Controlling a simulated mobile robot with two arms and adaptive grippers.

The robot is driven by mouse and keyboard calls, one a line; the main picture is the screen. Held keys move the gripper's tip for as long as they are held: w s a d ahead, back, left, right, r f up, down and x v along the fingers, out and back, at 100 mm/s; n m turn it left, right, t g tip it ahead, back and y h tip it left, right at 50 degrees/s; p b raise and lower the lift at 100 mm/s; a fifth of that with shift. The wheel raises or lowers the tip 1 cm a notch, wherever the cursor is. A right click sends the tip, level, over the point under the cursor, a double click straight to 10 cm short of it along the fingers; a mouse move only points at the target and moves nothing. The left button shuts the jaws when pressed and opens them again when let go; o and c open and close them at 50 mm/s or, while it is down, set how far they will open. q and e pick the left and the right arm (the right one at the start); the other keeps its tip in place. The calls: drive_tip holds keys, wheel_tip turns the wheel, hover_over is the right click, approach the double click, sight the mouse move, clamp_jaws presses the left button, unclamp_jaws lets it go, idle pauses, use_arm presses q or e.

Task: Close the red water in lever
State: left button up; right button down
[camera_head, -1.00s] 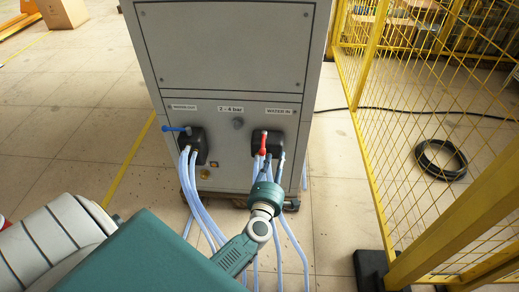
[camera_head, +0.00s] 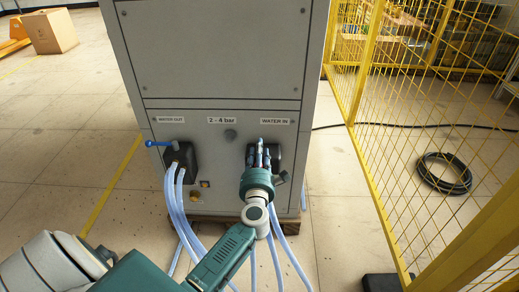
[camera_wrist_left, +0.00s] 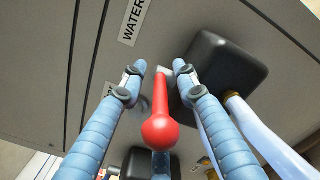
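The red water in lever (camera_wrist_left: 160,115) shows in the left wrist view, its round knob toward the camera. It lies between the two blue fingers of my left gripper (camera_wrist_left: 158,75), which are apart with a gap on each side of the lever. In the head view my left gripper (camera_head: 262,150) is in front of the black water in block (camera_head: 278,157) below the "WATER IN" label (camera_head: 275,122), and it hides the red lever there. My right gripper is in neither view.
A blue lever (camera_head: 159,143) sits at the water out block (camera_head: 181,157) on the left. Clear hoses (camera_head: 175,205) hang from both blocks to the floor. A yellow mesh fence (camera_head: 415,110) stands at the right, with a coiled black hose (camera_head: 444,173) behind it.

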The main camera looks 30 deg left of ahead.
use_arm(q)
drive_tip(key=shift+x, duration=1.1)
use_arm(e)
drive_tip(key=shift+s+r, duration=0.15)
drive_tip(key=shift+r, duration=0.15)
use_arm(q)
drive_tip(key=shift+c, duration=0.5)
clamp_jaws()
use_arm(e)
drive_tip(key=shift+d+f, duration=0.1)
